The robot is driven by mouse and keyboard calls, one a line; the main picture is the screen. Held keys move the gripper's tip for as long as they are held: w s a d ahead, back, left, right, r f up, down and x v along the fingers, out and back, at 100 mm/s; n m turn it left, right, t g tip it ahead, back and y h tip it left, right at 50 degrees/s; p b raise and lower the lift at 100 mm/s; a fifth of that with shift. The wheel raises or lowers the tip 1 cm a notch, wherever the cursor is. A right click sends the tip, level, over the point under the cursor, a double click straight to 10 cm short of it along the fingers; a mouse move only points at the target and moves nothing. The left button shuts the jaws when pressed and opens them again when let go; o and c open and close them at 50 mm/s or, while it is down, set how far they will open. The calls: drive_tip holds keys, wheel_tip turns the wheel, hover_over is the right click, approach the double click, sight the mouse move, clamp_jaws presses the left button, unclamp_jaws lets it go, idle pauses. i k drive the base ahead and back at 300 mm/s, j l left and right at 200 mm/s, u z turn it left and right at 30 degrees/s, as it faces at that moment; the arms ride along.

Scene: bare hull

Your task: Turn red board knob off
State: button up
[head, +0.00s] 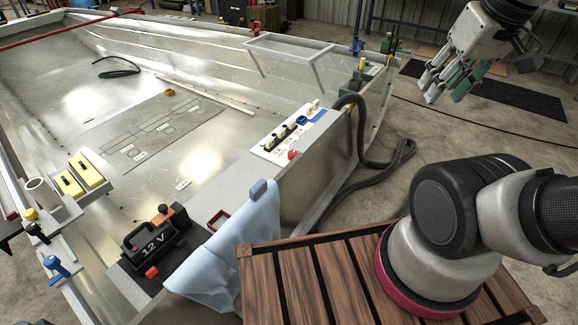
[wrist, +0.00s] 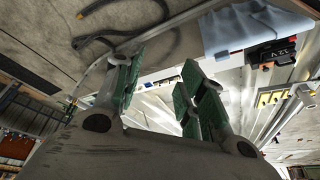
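The white switch board (head: 270,152) lies on the hull's ledge in the middle of the head view. It carries a row of dark switches, a blue part and a white part. A small red knob (head: 292,154) sits at its near right edge; its exact setting is too small to tell. My gripper (head: 445,88), with green pads, is raised at the top right, well apart from the board. It is open and empty. In the wrist view my gripper (wrist: 162,72) has its fingers spread, with part of the board (wrist: 165,76) behind them; I cannot make out the red knob there.
A black 12 V battery (head: 152,240) with another red knob (head: 152,271) sits in the hull. A blue cloth (head: 235,255) hangs over the near edge. A dark hose (head: 385,163) curves beside the board. A slatted wooden crate (head: 330,280) stands in front.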

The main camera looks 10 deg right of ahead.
sight(291, 154)
drive_tip(key=i+l, duration=0.65)
drive_tip(key=i, duration=0.2)
